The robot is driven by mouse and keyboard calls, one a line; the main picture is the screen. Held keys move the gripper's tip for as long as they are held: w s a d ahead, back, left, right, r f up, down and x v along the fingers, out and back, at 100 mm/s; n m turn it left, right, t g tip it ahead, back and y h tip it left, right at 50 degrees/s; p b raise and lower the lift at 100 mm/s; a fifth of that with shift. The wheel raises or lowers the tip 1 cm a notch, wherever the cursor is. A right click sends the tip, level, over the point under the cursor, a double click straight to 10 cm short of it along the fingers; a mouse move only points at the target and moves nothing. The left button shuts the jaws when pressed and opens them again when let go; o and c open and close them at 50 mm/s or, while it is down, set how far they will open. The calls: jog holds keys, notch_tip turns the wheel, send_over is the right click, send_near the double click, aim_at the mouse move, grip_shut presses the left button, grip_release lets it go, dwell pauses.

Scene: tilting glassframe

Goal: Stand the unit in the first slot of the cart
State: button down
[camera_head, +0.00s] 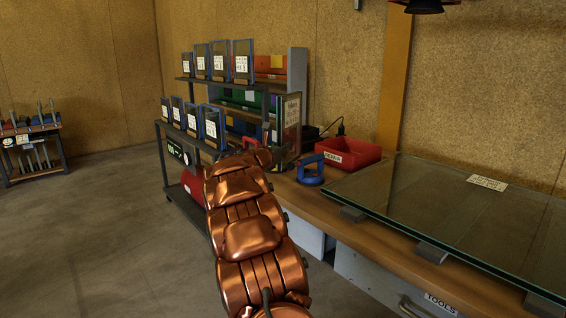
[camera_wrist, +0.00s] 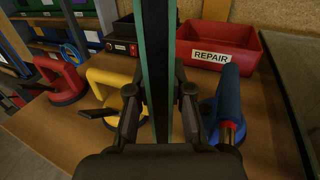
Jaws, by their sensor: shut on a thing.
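My gripper (camera_wrist: 160,105) is shut on a glass unit (camera_wrist: 154,50), which shows edge-on and upright between the two fingers in the wrist view. What I take to be the cart (camera_head: 180,78) is a dark two-tier rack at the left, left of the held unit. Several blue-edged, labelled panels (camera_head: 220,62) stand on its upper and lower tiers. I cannot tell which slot is the first.
The workbench (camera_head: 330,205) carries a red REPAIR bin (camera_head: 347,152), a blue suction cup (camera_head: 310,170) and a large glass pane (camera_head: 460,195). Yellow (camera_wrist: 118,95) and red (camera_wrist: 58,80) suction cups stand left of the unit in the wrist view. Open floor lies left.

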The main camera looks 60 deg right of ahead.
jog(key=shift+f+b, duration=0.7)
jog(key=shift+f, duration=1.15)
jog(key=shift+f, duration=0.1)
jog(key=c, duration=1.3)
grip_release()
jog(key=a, duration=0.4)
jog(key=s+a, duration=0.1)
jog(key=a, duration=0.3)
jog(key=a+p, duration=0.1)
jog(key=a, duration=0.3)
jog(key=shift+s, duration=0.2)
